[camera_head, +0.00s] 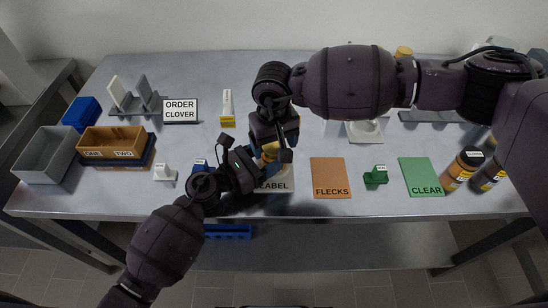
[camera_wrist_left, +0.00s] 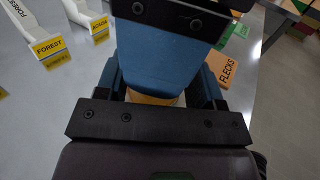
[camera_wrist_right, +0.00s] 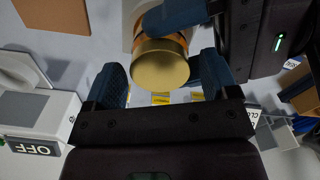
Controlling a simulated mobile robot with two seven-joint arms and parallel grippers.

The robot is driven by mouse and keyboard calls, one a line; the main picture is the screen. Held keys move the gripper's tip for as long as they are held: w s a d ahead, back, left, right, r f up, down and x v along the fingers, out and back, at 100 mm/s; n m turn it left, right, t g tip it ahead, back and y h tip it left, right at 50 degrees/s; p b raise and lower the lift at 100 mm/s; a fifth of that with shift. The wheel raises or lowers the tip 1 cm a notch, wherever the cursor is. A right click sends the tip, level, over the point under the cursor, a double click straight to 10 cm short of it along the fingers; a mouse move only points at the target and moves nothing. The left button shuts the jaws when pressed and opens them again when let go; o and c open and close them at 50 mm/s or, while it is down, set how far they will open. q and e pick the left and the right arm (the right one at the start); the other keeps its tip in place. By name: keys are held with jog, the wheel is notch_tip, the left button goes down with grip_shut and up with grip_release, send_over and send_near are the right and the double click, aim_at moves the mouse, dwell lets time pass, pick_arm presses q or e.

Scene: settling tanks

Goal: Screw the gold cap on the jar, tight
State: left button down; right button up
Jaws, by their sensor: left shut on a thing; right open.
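The gold cap (camera_wrist_right: 160,68) sits at the end of the jar (camera_wrist_right: 150,38) in the right wrist view; how tightly it is seated I cannot tell. In the head view the cap (camera_head: 270,149) shows small between my two grippers. My left gripper (camera_head: 268,160) is shut on the jar, coming in from the left; one of its blue fingers lies across the jar in the right wrist view. In the left wrist view only a tan strip of the jar (camera_wrist_left: 155,99) shows. My right gripper (camera_wrist_right: 162,85) is open, its fingers apart on either side of the cap.
A pale plate marked LABEL (camera_head: 275,184) lies under the grippers. An orange FLECKS card (camera_head: 331,175), a green block (camera_head: 376,175) and a green CLEAR card (camera_head: 422,174) lie to the right, with amber jars (camera_head: 462,171) beyond. Bins (camera_head: 43,155) stand at the left.

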jog(key=c, duration=0.9)
jog(key=o, duration=1)
jog(key=shift+r, duration=2.3)
jog(key=shift+o, duration=0.2)
jog(key=shift+o, duration=1.2)
